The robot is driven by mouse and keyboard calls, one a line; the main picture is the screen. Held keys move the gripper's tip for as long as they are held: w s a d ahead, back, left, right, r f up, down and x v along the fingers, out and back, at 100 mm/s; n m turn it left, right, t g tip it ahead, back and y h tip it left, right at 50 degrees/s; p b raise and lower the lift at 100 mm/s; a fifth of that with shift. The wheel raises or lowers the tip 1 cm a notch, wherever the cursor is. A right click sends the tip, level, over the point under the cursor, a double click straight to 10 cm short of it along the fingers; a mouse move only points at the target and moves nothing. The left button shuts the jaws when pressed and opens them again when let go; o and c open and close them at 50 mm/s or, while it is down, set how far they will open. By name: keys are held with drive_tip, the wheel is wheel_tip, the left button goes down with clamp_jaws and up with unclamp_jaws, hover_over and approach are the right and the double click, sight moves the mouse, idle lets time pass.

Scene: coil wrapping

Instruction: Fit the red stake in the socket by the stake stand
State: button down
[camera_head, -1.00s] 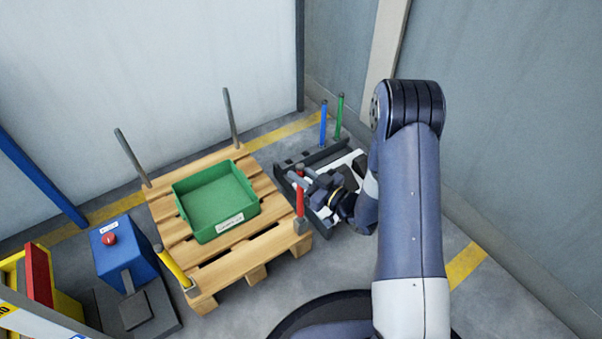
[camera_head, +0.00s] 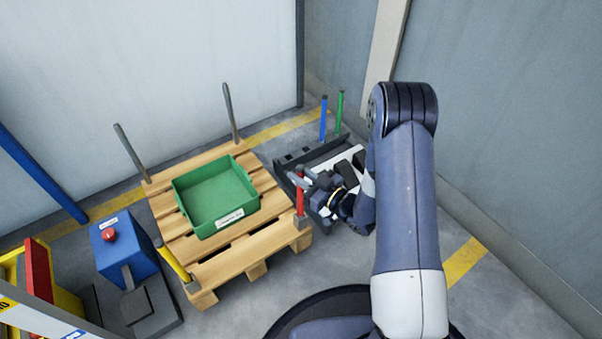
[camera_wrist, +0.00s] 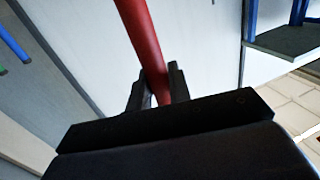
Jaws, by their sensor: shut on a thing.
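The red stake (camera_head: 300,201) stands close to upright at the pallet's near right corner, on the side of the stake stand. Its lower end meets the grey corner socket (camera_head: 301,223) in the head view; I cannot tell how deep it sits. My gripper (camera_head: 301,176) is shut on the red stake near its upper part. In the wrist view the red stake (camera_wrist: 143,45) passes between my two fingers (camera_wrist: 158,86). The dark stake stand (camera_head: 283,183) is behind and right of the stake, partly hidden by my arm. It holds a blue stake (camera_head: 323,119) and a green stake (camera_head: 339,112).
A green bin (camera_head: 221,224) sits on the wooden pallet (camera_head: 262,241). A blue box with a red button (camera_head: 109,235) is left of the pallet.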

drive_tip(key=shift+f, duration=0.3)
drive_tip(key=c, duration=1.2)
unclamp_jaws()
drive_tip(key=shift+c, duration=0.2)
drive_tip(key=p+v, duration=0.3)
drive_tip(key=v, duration=0.7)
drive_tip(key=shift+s+d, duration=0.25)
drive_tip(key=shift+d, duration=0.05)
drive_tip(key=shift+r+b+x, duration=0.15)
drive_tip(key=shift+b+x, duration=0.6)
drive_tip(key=shift+x, duration=1.95)
drive_tip(key=shift+r+b+x, duration=0.2)
drive_tip(key=shift+b+x, duration=0.55)
drive_tip(key=shift+x, duration=1.95)
drive_tip(key=shift+f, duration=0.15)
